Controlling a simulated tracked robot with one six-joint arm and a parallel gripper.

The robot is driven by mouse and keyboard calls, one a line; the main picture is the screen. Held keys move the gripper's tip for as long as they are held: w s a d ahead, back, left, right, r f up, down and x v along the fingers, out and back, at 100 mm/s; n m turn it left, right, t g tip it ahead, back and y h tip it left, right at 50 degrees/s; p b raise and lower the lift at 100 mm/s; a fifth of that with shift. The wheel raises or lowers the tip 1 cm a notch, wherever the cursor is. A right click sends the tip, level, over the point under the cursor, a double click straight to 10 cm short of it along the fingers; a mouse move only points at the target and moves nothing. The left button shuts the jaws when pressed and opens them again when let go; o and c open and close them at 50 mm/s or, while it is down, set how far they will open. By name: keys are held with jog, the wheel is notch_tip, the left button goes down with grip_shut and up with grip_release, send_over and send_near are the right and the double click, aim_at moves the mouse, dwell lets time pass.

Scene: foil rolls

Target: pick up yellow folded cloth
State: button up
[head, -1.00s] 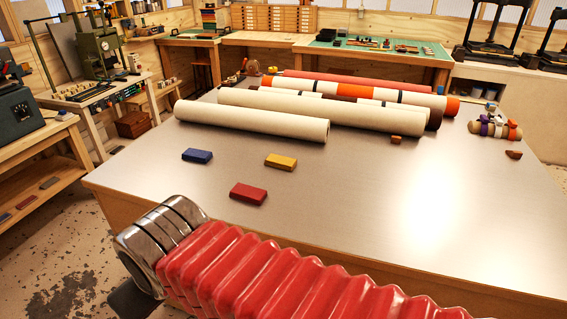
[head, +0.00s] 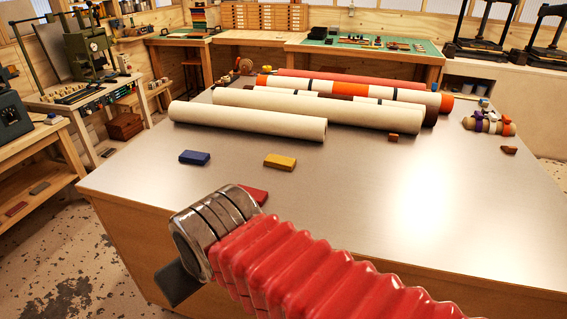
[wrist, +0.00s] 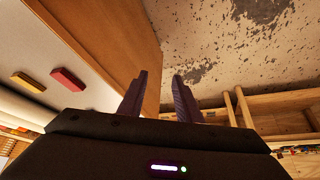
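The yellow folded cloth (head: 280,161) lies flat on the metal-topped table, between a blue folded cloth (head: 194,157) on its left and a red folded cloth (head: 254,195) nearer to me. My red-sleeved arm partly covers the red cloth in the head view. In the wrist view the yellow cloth (wrist: 28,81) and the red cloth (wrist: 68,79) show at the left. My gripper (wrist: 160,95) has its two dark fingers apart with nothing between them. It is beyond the table's edge, away from the yellow cloth. The head view does not show the fingertips.
Several long rolls (head: 248,121) lie across the back of the table (head: 450,215). Small brown pieces and a bundle (head: 488,125) lie at the right. The tabletop around the yellow cloth is clear. A side bench (head: 40,160) stands at the left.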

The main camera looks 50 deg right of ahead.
jog(key=o, duration=0.5)
jog(key=shift+w+d+r+m, duration=0.15)
jog(key=shift+w+m, duration=0.25)
jog(key=shift+w, duration=0.05)
jog(key=o, duration=0.4)
jog(key=w+m, duration=0.1)
jog(key=w+d+r+m, duration=0.1)
jog(key=w, duration=0.1)
jog(key=w+d+m+g+y, duration=0.1)
jog(key=m, duration=0.1)
jog(key=shift+w+d+r, duration=0.15)
jog(key=shift+w, duration=0.15)
jog(key=w+d+m+t+y, duration=0.1)
jog(key=w+d+m+y, duration=0.1)
jog(key=w+d+m, duration=0.65)
jog(key=w+d+m+y, duration=0.2)
jog(key=w+d+m, duration=0.35)
jog(key=d, duration=0.55)
jog(key=s+d+f+m+t, duration=0.1)
jog(key=d+f+m+t, duration=0.1)
jog(key=d, duration=0.9)
jog(key=s+d+f+m+t, duration=0.1)
jog(key=d+f+m, duration=0.3)
jog(key=d, duration=0.7)
jog(key=s+d+f+m+t, duration=0.2)
jog(key=d+m, duration=0.5)
jog(key=d, duration=0.4)
jog(key=shift+d+f+t, duration=0.4)
jog(key=shift+f+t, duration=0.2)
jog(key=shift+t, duration=0.4)
